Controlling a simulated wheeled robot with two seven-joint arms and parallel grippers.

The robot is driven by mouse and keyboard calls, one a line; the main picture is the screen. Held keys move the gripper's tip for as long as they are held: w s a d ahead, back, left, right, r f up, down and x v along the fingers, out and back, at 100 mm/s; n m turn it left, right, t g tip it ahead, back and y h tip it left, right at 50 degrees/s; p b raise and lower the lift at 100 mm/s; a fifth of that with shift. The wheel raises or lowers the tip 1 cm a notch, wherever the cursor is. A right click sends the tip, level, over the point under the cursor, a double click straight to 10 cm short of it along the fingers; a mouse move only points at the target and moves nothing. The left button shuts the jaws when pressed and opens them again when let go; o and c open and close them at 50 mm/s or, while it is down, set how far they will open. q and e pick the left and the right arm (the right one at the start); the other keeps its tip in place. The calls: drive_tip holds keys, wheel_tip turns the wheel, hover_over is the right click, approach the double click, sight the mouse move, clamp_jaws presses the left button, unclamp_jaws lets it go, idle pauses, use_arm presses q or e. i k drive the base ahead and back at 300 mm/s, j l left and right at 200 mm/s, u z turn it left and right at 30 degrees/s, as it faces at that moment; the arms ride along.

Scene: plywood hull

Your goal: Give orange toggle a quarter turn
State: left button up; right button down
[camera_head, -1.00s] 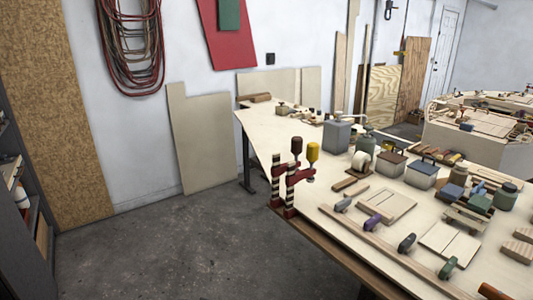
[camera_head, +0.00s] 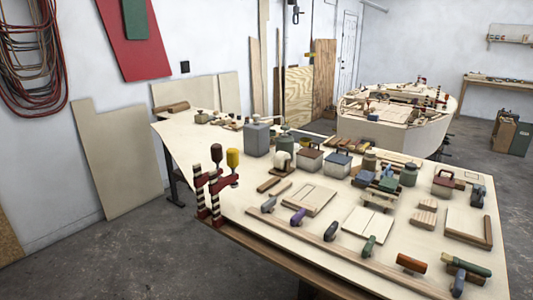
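An orange piece (camera_head: 411,263), which looks like the orange toggle, lies near the front edge of the plywood table at the lower right. Its long side runs roughly left to right, tilted down to the right. It stands in a row with other coloured toggles: grey (camera_head: 268,204), purple (camera_head: 298,216), dark grey (camera_head: 330,232), green (camera_head: 369,245) and blue (camera_head: 458,284). Neither of my grippers shows in this view.
A wooden strip (camera_head: 310,235) runs along the front edge. Boxes, jars and boards fill the table behind the toggles. The concrete floor (camera_head: 150,255) at left front is clear.

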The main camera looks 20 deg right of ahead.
sight(421, 268)
drive_tip(key=z, duration=1.6)
